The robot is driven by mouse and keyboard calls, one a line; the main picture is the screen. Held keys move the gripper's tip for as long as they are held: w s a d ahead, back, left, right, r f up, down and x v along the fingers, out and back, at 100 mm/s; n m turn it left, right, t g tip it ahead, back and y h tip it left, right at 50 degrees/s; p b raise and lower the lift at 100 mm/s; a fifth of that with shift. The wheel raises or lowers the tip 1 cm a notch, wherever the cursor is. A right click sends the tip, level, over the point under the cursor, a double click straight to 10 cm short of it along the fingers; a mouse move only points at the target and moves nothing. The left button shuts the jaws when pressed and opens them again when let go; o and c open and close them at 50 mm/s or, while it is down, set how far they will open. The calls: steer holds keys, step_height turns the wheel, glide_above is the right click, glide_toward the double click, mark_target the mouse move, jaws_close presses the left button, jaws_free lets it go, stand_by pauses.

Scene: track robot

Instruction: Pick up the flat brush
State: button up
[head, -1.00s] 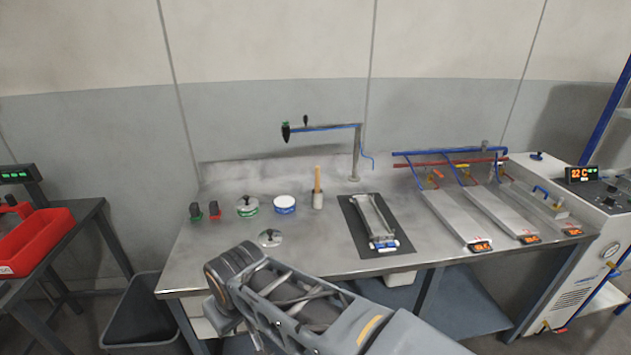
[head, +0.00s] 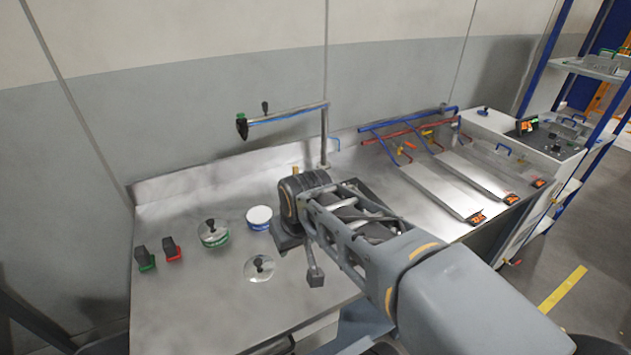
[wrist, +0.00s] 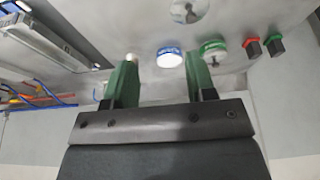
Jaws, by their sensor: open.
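The flat brush (head: 296,170) is almost wholly hidden behind my arm in the head view; only what looks like a bit of its tan handle shows above the arm. Its cup is hidden there. In the wrist view a small pale tan piece, probably the brush or its cup (wrist: 132,60), shows beside the tip of the left finger, partly covered by it. My gripper (wrist: 162,70) is open, its two green fingers apart with nothing held between them. I cannot tell the exact gap from the fingers to the brush.
On the metal bench (head: 190,320) stand a blue-banded tin (head: 259,218), a green-banded tin (head: 213,233), a lid (head: 259,267), and a red (head: 172,249) and a green-based block (head: 145,258). A post with a side arm (head: 324,135) rises behind. Sloped metal plates (head: 440,190) lie right.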

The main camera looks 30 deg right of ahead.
steer(key=w+d+r+p, duration=0.1)
steer(key=w+d+r, duration=0.2)
steer(key=w, duration=0.4)
steer(key=w+d+r+p, duration=0.1)
steer(key=w+d+r, duration=0.2)
steer(key=w, duration=0.4)
steer(key=p, duration=0.1)
glide_toward(295, 171)
steer(key=x, duration=0.2)
steer(key=p+x, duration=0.1)
steer(key=x, duration=0.2)
steer(key=shift+w+d, duration=0.1)
steer(key=shift+w, duration=0.35)
steer(key=shift+t, duration=0.3)
steer(key=shift+p+x, duration=1.05)
steer(key=shift+x, duration=2)
steer(key=shift+s+d, duration=0.1)
steer(key=shift+s, duration=0.05)
jaws_close()
